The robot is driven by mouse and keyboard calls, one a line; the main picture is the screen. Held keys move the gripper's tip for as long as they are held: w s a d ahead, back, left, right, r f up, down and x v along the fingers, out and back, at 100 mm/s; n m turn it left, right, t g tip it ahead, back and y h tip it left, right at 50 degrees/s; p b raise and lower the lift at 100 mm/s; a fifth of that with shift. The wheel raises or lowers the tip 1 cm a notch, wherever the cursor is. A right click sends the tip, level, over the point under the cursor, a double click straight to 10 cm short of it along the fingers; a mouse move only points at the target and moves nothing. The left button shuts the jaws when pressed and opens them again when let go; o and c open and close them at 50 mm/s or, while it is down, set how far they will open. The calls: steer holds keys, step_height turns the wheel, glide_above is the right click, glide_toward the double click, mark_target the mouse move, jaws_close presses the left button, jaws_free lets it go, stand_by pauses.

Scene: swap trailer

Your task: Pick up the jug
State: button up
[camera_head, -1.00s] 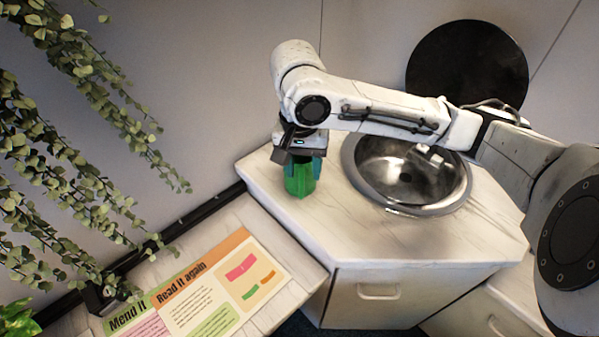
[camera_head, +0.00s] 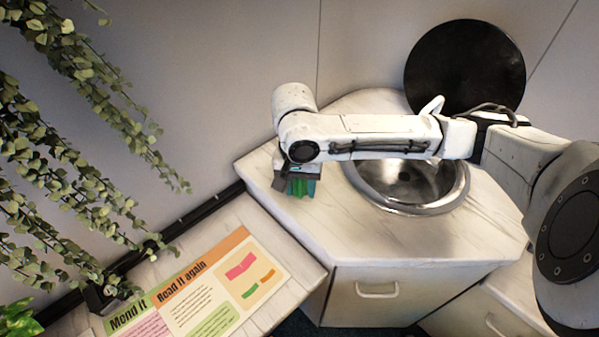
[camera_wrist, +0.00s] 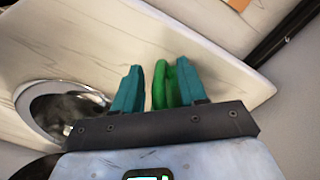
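The green jug (camera_head: 298,188) stands on the marble-look counter left of the sink, mostly hidden behind my gripper in the head view. My gripper (camera_head: 301,186) is low over it, its teal fingers on either side of the visible green part. In the wrist view my gripper (camera_wrist: 158,66) is open, with a narrow, loop-like green part of the jug (camera_wrist: 165,85) between the fingers. That part is close to the right finger, and a clear gap shows at the left finger. Whether it touches the right finger I cannot tell.
A round metal sink (camera_head: 440,208) is set into the counter (camera_head: 335,225) right of the jug. A black round disc (camera_head: 465,65) leans at the back wall. A printed sheet (camera_head: 205,290) lies on the lower surface at front left. Leafy vines (camera_head: 85,150) hang at left.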

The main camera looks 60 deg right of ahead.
jaws_close()
steer(key=shift+r, duration=0.2)
stand_by(0.6)
